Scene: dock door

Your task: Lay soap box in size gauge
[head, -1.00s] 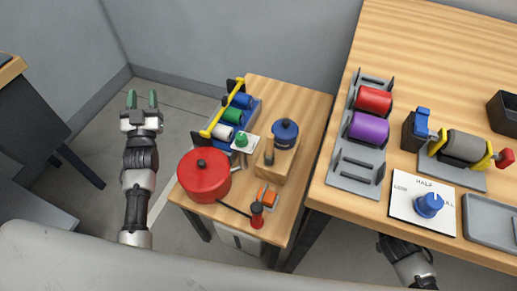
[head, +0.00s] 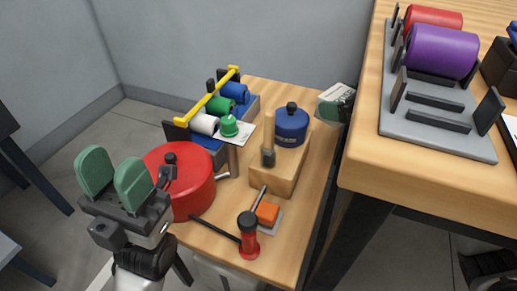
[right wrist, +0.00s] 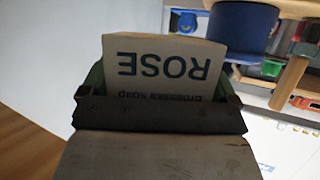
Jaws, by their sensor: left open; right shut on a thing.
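The soap box, pale with dark ROSE lettering that reads upside down, fills the middle of the right wrist view (right wrist: 160,66). My right gripper (right wrist: 160,92) is shut on it, a green finger on each side. In the head view the box (head: 338,91) and green-padded right gripper (head: 335,108) show small by the gap between the two tables, right of the blue pot. My left gripper (head: 114,178) is open and empty, left of the red pot. I cannot tell for certain which thing is the size gauge.
The small table holds a red pot (head: 182,182), a blue pot (head: 291,124) on a wooden block, a yellow-barred rack of rolls and a red-and-black tool (head: 248,238). A grey rack (head: 432,137) with red and purple rolls stands on the larger table.

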